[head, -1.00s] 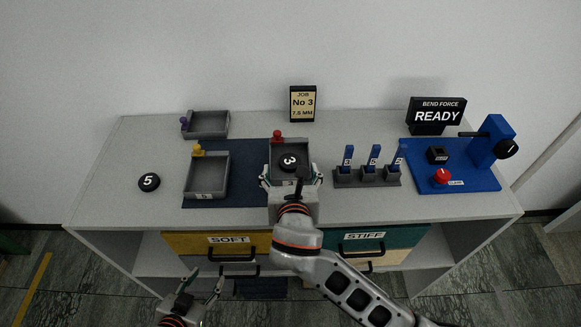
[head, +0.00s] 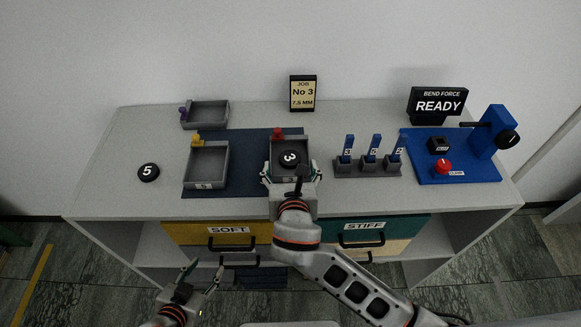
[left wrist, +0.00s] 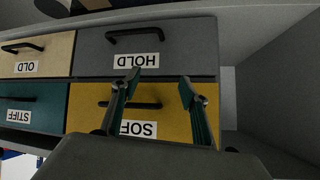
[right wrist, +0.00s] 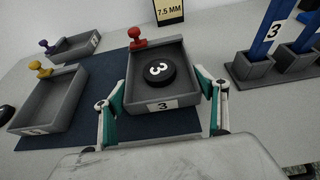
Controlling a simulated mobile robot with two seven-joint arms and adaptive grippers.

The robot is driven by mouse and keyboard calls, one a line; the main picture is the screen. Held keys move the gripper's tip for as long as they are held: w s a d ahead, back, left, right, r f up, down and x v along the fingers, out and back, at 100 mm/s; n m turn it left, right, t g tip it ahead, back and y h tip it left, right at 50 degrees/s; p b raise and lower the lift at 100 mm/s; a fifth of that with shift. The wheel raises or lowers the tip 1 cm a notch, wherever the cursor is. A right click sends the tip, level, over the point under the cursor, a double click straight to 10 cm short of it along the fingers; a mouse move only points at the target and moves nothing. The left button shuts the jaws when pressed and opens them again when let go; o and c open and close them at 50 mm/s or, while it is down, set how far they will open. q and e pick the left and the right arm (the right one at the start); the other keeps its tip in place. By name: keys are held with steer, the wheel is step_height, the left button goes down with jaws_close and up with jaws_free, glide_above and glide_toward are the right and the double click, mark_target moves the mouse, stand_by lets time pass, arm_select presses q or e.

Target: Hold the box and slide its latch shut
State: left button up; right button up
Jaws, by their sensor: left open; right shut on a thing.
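The grey open box labelled 3 (right wrist: 158,106) stands at the right end of the dark blue mat, with a black disc marked 3 (right wrist: 159,71) inside. A red-knobbed latch (right wrist: 137,38) is at its back wall, left of centre. My right gripper (head: 290,170) is shut on this box, one finger against each side, as the right wrist view also shows. My left gripper (head: 205,270) is open and empty, low in front of the cabinet, with the yellow SOFT drawer (left wrist: 172,113) behind its fingers.
A yellow-knobbed grey box (head: 207,183) is on the mat (head: 240,179); a purple-knobbed one (head: 210,124) stands behind. A loose disc 5 (head: 148,172) lies left. The blue-strip rack (head: 367,170) and blue press (head: 457,172) stand right. Bare tabletop lies at front left.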

arm_select(q)
steer(key=shift+d+r, duration=0.15)
steer(key=shift+d, duration=0.1)
stand_by(0.5)
